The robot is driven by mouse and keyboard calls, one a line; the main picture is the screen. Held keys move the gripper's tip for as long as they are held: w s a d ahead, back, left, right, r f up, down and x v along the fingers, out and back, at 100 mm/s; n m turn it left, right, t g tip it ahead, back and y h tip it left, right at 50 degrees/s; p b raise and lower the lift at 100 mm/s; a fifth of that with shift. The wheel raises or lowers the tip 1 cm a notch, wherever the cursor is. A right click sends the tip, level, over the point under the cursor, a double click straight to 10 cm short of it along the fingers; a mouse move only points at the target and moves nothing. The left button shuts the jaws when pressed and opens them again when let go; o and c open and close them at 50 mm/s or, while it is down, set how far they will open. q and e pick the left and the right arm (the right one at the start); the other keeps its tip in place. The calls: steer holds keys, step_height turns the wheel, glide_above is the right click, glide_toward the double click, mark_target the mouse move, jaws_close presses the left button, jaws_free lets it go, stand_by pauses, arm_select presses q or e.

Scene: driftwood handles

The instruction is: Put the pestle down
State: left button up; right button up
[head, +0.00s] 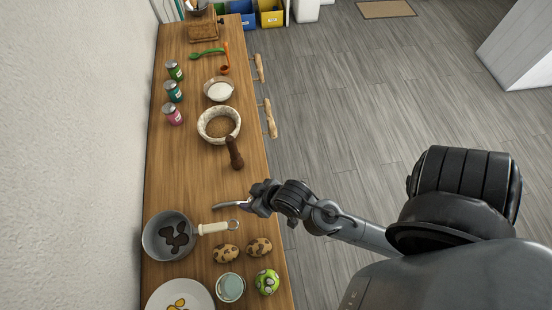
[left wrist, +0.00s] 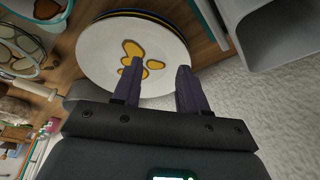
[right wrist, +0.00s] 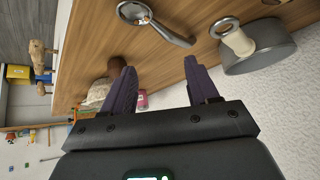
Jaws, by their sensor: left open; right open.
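The dark brown wooden pestle (head: 235,153) is on the wooden counter at the near side of the pale mottled bowl (head: 203,128). Its upper end overlaps the bowl's rim in the head view; I cannot tell whether it touches. My right gripper (head: 252,198) is open and empty, nearer than the pestle and apart from it. In the right wrist view the pestle's rounded end (right wrist: 117,66) shows beyond the open fingers (right wrist: 160,80), with the bowl behind. My left gripper (left wrist: 158,72) is open and empty by the white plate (left wrist: 100,52); it is outside the head view.
A metal utensil (head: 223,205) lies just left of my right gripper. A pan (head: 149,240), two spotted brown round objects (head: 226,253), a glass (head: 231,288) and a green ball (head: 266,282) crowd the near end. Cans (head: 173,114) line the wall side. Counter between bowl and pan is mostly clear.

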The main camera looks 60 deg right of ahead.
steer(key=s+d+r+n+g, duration=0.1)
steer(key=s+n+g, duration=0.1)
steer(key=s+g, duration=0.2)
steer(key=s, duration=0.3)
steer(key=shift+d+r+h, duration=0.2)
steer(key=shift+d+h, duration=0.1)
steer(key=shift+d, duration=0.1)
arm_select(q)
steer(key=shift+r, duration=0.25)
step_height(320, 180, up, 20)
steer(key=p, duration=2)
arm_select(e)
step_height(320, 180, up, 21)
steer(key=shift+f, duration=0.2)
steer(key=shift+f, duration=0.1)
arm_select(q)
steer(key=shift+a, duration=0.1)
